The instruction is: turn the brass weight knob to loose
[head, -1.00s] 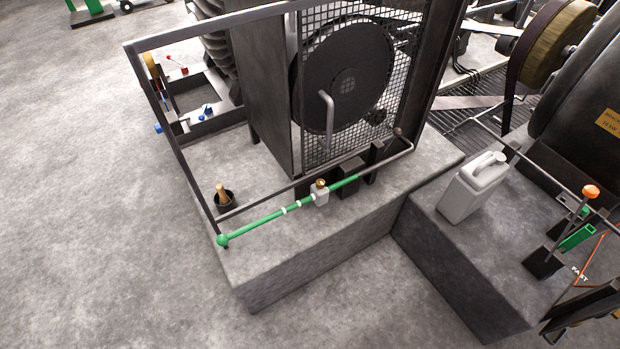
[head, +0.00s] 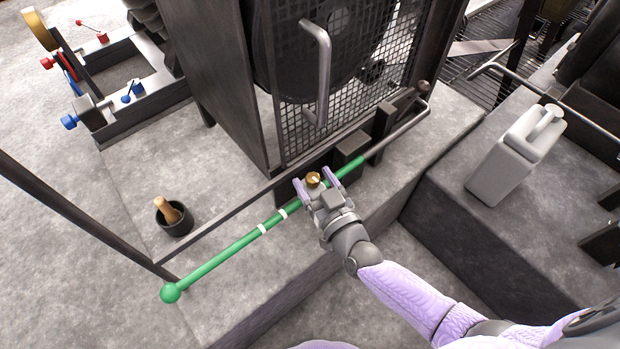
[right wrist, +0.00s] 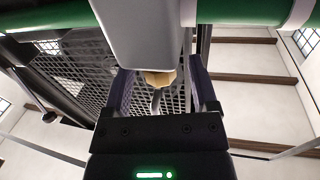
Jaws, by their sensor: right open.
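The brass weight knob (head: 314,180) sits on top of the sliding weight on a green lever bar (head: 235,247). In the head view my right gripper (head: 315,187) is at the knob, with its lilac fingers on either side of it. The gripper is open; I cannot tell whether a finger touches the knob. In the right wrist view the grey weight block (right wrist: 142,35) fills the top middle, and the brass knob (right wrist: 158,78) shows below it between the two fingers (right wrist: 160,95). The knob's setting is too small to read. My left gripper is not in view.
A mesh guard (head: 345,120) with a bent grey handle (head: 320,75) stands just behind the bar. A grey jug (head: 512,155) stands on the block to the right. A dark pot with a wooden-handled tool (head: 174,218) sits left of the bar.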

